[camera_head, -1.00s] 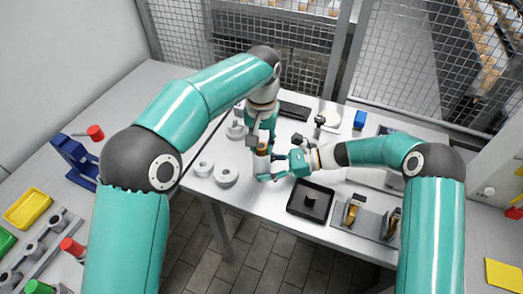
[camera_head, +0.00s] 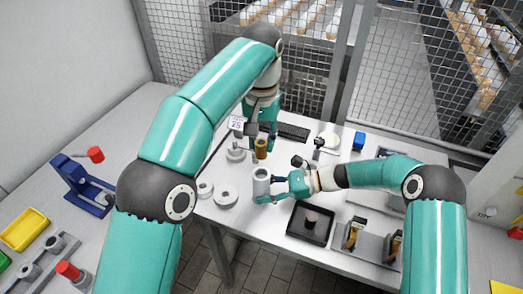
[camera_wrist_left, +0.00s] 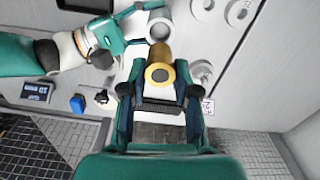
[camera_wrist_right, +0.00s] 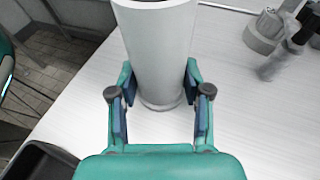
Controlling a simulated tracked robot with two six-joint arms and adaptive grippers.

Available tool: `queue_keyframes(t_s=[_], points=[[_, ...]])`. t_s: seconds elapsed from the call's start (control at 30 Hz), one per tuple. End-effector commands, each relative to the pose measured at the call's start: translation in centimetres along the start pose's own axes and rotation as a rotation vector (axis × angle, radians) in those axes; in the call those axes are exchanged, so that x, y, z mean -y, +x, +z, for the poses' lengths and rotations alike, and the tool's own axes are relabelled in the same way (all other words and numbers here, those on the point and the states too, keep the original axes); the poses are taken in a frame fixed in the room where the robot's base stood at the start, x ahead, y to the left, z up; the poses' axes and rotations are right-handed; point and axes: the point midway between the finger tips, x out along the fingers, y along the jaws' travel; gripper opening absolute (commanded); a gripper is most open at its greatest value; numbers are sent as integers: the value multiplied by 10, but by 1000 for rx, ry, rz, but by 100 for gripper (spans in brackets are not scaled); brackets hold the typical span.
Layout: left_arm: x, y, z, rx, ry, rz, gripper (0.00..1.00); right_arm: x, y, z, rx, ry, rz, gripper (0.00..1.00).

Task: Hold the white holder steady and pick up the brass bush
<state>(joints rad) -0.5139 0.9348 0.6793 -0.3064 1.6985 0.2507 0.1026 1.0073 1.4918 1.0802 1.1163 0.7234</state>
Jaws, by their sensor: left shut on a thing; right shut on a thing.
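The white holder (camera_head: 262,187), a pale upright cylinder, stands on the table. My right gripper (camera_head: 277,188) is shut around it from the right; in the right wrist view the holder (camera_wrist_right: 157,50) stands between the two fingers (camera_wrist_right: 157,92). The brass bush (camera_head: 261,150) is in my left gripper (camera_head: 261,131), which is shut on it above the holder. A gap shows between bush and holder. In the left wrist view the gold flange of the bush (camera_wrist_left: 160,72) sits between the fingers (camera_wrist_left: 159,92), with the open round top of the holder (camera_wrist_left: 160,27) beyond it.
White rings (camera_head: 226,198) lie left of the holder. A black tray (camera_head: 311,238) with a dark block is at the front, beside a grey stand (camera_head: 370,243) with brass parts. The table's front edge is close to the rings.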

Motion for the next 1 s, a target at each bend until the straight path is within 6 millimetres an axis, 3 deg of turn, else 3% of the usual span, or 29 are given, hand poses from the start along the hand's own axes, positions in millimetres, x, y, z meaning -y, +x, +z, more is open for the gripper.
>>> queue_keyframes(t_s=[0.43, 0.47, 0.63, 1.0], points=[[0, -11, 1, 0, 0, 0, 0, 0, 0, 0, -1, 0, 0, 29], [0, -11, 1, 0, 0, 0, 0, 0, 0, 0, -1, 0, 0, 50], [0, -10, 1, 0, 0, 0, 0, 0, 0, 0, 0, 0, 0, 78], [0, -10, 1, 0, 0, 0, 0, 0, -2, 0, 0, 0, -1, 78]])
